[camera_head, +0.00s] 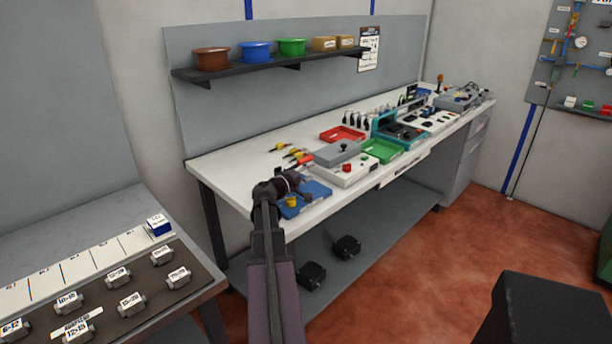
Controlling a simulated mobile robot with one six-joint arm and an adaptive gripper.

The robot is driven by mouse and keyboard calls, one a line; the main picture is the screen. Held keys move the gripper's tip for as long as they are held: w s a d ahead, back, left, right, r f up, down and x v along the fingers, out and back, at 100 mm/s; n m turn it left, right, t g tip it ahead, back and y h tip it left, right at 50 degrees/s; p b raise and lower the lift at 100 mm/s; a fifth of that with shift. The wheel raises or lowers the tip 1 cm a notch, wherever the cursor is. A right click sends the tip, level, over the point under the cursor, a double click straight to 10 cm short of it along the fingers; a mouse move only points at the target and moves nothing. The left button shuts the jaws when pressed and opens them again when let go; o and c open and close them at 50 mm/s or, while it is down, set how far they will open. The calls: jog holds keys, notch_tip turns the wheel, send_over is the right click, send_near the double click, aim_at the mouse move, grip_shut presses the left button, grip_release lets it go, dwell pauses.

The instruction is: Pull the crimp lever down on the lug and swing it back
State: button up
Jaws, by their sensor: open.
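My arm reaches up to the near left end of the white workbench. My gripper (302,190) is over a blue-based fixture (318,190) and hides much of it. The gripper is open. A small yellow part (291,202) shows on the front left of the blue base. The crimp lever and the lug cannot be made out clearly at this size; the dark gripper covers that area. I cannot tell whether the gripper touches the fixture.
Right of the fixture stands a white box (356,172) with a red knob. Red (341,133) and green (385,150) trays lie beyond. Yellow-and-red handled tools (299,155) lie behind the gripper. The bench (225,165) is bare at its left end.

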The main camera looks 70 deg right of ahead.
jog(key=v, duration=1.1)
jog(key=shift+w+a, duration=0.2)
jog(key=shift+r, duration=0.1)
jog(key=c, duration=0.7)
jog(key=shift+d+r+p, duration=0.15)
jog(key=shift+p, duration=0.25)
grip_shut()
jog(key=w+d+r+m+y+p, duration=0.2)
jog(key=r+m+y+p, duration=0.1)
jog(key=p, duration=0.6)
jog(key=w+d+r+m+y+p, duration=0.2)
jog(key=r+m+y+p, duration=0.1)
jog(key=r+m+p, duration=0.3)
jog(key=w+d+r+m+g+y+p, duration=0.1)
jog(key=r+m+p, duration=0.4)
jog(key=p, duration=0.6)
jog(key=w+d+r+y, duration=0.1)
jog(key=w+y, duration=0.1)
jog(key=shift+r+y+p, duration=0.25)
jog(key=shift+y+p, duration=0.05)
jog(key=shift+p, duration=0.05)
jog(key=shift+d, duration=0.1)
